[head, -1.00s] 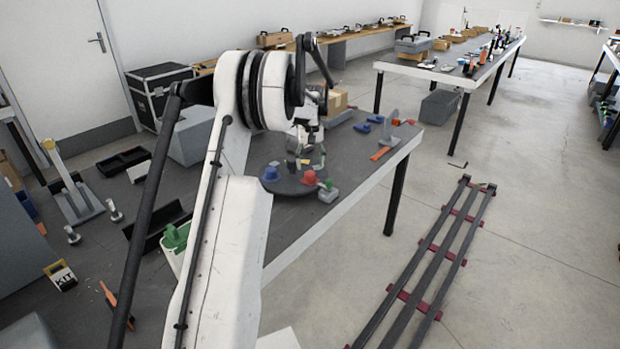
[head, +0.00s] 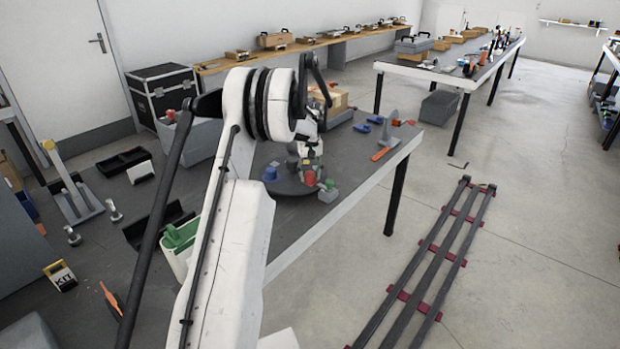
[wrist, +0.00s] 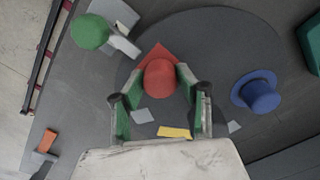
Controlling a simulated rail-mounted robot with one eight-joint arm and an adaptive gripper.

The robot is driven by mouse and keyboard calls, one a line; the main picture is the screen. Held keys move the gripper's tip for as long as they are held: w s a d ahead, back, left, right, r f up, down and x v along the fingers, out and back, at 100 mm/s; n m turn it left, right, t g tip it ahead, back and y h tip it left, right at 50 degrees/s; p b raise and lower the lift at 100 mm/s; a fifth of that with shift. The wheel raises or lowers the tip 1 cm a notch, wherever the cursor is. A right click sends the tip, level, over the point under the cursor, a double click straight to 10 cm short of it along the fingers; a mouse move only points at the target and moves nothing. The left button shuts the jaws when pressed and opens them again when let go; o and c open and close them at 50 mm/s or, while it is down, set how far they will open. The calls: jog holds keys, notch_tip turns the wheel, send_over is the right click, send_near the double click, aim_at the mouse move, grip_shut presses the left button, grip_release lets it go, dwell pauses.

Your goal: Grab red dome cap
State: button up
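The red dome cap (wrist: 160,78) stands on the dark round plate (wrist: 232,40) and shows just beyond and between my fingertips in the wrist view. In the head view the cap (head: 309,178) is a small red shape on the plate (head: 285,186). My gripper (wrist: 159,98) is open, with a green-padded finger on either side; the fingertips are close to the cap's sides. I cannot tell whether they touch it. In the head view my gripper (head: 305,160) is small and partly hidden by my own arm.
A blue hat-shaped cap (wrist: 258,92) stands right of the red one in the wrist view. A green dome (wrist: 90,32) on a grey block is at the upper left. A yellow piece (wrist: 174,132) and small grey pieces lie on the plate between my fingers.

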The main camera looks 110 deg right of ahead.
jog(key=c, duration=0.4)
